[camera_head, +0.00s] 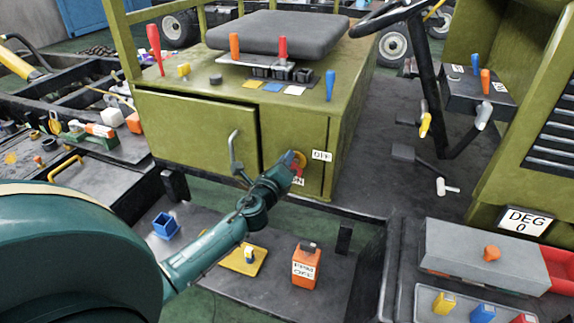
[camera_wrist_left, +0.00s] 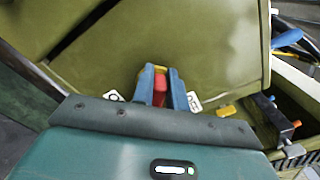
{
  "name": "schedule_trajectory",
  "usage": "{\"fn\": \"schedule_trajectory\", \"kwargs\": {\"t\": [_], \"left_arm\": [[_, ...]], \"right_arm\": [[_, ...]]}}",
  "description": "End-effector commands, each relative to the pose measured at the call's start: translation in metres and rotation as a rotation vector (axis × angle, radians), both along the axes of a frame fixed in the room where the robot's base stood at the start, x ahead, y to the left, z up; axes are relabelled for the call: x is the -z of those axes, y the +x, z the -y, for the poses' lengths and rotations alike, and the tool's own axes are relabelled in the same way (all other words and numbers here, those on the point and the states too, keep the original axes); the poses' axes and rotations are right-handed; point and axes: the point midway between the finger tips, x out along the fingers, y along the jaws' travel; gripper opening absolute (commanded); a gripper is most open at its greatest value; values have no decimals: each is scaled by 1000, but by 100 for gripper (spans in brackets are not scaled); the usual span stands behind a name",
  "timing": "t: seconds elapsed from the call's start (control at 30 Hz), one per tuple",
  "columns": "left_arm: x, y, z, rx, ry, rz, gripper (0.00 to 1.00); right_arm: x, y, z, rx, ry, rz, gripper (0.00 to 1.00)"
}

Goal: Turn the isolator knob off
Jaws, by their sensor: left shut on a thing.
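The isolator knob is red on a yellow base (camera_head: 301,157), on the front of the green cabinet (camera_head: 230,137). A white OFF label (camera_head: 320,156) is at its upper right and an ON label (camera_head: 298,182) is below it, partly covered by the gripper. My left gripper (camera_head: 293,165) reaches the knob from the lower left, shut on it. In the left wrist view the blue fingers (camera_wrist_left: 160,92) stand on both sides of the red knob (camera_wrist_left: 160,88). My right gripper is not in view.
An orange box (camera_head: 306,266), a yellow plate (camera_head: 245,261) and a blue bin (camera_head: 165,225) stand on the lower shelf. A grey seat (camera_head: 278,34) and several levers are above.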

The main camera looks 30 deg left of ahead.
Motion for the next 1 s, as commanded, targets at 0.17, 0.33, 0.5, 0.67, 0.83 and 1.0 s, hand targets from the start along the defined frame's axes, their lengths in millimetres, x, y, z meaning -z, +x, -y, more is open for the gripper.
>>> {"fn": "schedule_trajectory", "kwargs": {"t": [0.17,0.33,0.5,0.67,0.83,1.0], "left_arm": [[6,-1,-3,-1,-166,41,0],[9,-1,-5,-1,-322,79,0],[13,-2,-7,-1,-465,111,0],[16,-2,-7,-3,-578,139,0],[18,-2,-7,-1,-666,160,0],[19,-2,-8,-1,-720,173,0]], "right_arm": [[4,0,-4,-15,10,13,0],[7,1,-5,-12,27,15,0],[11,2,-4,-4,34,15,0],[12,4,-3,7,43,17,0],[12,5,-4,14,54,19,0],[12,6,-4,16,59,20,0]]}}
